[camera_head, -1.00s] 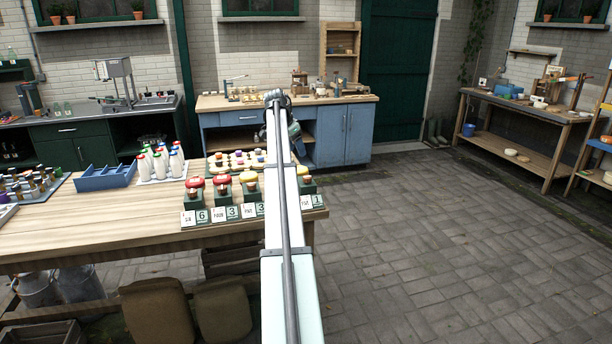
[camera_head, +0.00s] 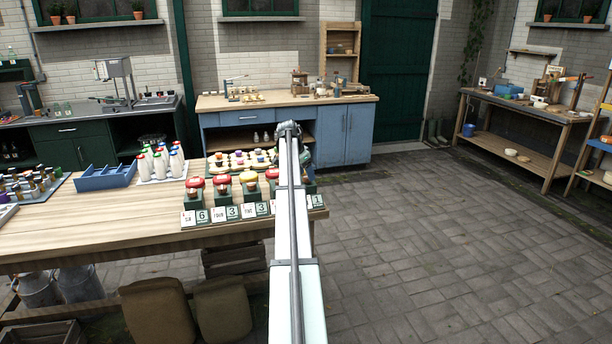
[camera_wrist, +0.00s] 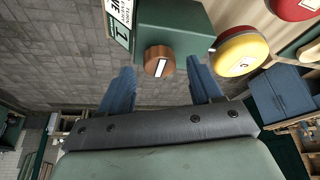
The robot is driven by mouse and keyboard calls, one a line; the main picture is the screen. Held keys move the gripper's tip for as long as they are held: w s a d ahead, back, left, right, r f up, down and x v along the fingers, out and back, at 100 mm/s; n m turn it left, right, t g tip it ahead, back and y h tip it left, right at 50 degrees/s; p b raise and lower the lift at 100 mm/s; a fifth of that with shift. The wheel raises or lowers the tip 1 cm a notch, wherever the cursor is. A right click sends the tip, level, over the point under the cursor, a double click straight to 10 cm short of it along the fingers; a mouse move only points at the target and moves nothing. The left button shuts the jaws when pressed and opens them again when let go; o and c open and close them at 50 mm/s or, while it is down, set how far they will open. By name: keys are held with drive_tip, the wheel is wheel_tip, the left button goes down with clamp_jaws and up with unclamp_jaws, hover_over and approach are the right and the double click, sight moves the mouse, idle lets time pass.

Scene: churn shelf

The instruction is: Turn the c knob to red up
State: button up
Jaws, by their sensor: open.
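In the wrist view a round copper-brown knob (camera_wrist: 158,61) with a white pointer stripe sits on the face of a green box (camera_wrist: 183,24); a label with the figure 1 shows at its side. The tips of my open gripper (camera_wrist: 163,70) stand on either side of the knob, apart, with no hold on it. A round yellow and red top (camera_wrist: 241,53) lies right of the box. In the head view a row of green stands with red and yellow tops (camera_head: 221,181) stands at the bench's front edge; my arm hides part of the rightmost one. I cannot tell which letter the knob carries.
The wooden bench (camera_head: 120,220) also holds white bottles (camera_head: 160,162), a blue divided tray (camera_head: 105,177) and a tray of small yellow-topped pieces (camera_head: 238,160). The paved floor to the right is open. A blue cabinet (camera_head: 345,135) stands behind.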

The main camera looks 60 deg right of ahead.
drive_tip(key=shift+s+d+f, duration=0.1)
drive_tip(key=shift+d+f, duration=0.15)
drive_tip(key=shift+f, duration=0.4)
drive_tip(key=c, duration=1)
